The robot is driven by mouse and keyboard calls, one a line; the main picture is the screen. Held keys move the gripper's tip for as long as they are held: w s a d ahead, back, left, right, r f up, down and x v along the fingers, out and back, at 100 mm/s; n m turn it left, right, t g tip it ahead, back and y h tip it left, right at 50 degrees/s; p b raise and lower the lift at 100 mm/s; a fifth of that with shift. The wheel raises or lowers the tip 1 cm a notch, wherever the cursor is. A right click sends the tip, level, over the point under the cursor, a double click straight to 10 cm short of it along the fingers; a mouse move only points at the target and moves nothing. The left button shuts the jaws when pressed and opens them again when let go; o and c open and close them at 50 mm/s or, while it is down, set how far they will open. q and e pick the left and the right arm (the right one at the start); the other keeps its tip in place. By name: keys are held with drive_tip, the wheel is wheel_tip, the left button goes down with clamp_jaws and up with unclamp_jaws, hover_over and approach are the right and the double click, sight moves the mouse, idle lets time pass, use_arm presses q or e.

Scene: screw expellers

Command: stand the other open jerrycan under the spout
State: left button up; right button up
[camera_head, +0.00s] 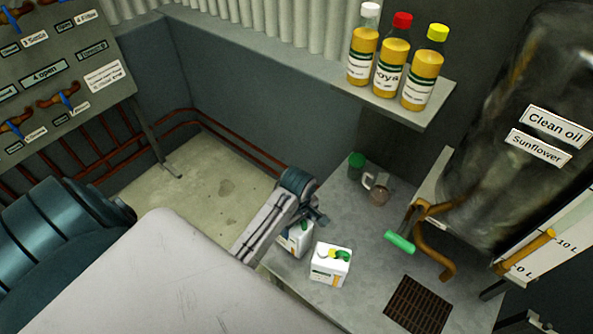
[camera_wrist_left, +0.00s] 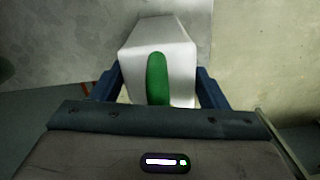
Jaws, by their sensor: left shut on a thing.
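A white jerrycan (camera_head: 293,240) stands at or just above the left edge of the grey bench. My left gripper (camera_head: 304,219) is shut on it from above and hides its top in the head view. In the left wrist view, the held jerrycan (camera_wrist_left: 160,45) is between the blue fingers, with its green handle (camera_wrist_left: 157,78) showing; its mouth is not visible. A second white jerrycan (camera_head: 329,270), with a green handle and a yellow cap on top, stands on the bench just right of it. The brown spout (camera_head: 438,256) curves down over the bench further right. My right gripper is not in view.
A brown grate (camera_head: 418,305) lies in the bench (camera_head: 350,225) below the spout. A green tap handle (camera_head: 399,241) sticks out left of the spout. A green-lidded jar (camera_head: 356,165) and a glass mug (camera_head: 379,190) stand at the back. A shelf (camera_head: 395,98) holds three oil bottles.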

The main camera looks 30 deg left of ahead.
use_arm(q)
wheel_tip(320, 180, up, 4)
drive_tip(key=shift+f+b, duration=0.25)
drive_tip(key=shift+b, duration=0.15)
wheel_tip(320, 180, up, 3)
drive_tip(key=shift+r+p, duration=0.1)
drive_tip(key=shift+p, duration=0.45)
wheel_tip(320, 180, down, 5)
drive_tip(key=shift+d+r, duration=0.1)
wheel_tip(320, 180, down, 4)
drive_tip(key=shift+r+p, duration=0.1)
drive_tip(key=shift+p, duration=0.45)
drive_tip(key=shift+f, duration=0.5)
drive_tip(key=o, duration=1.9)
drive_tip(key=shift+f, duration=0.1)
drive_tip(key=shift+c, duration=0.2)
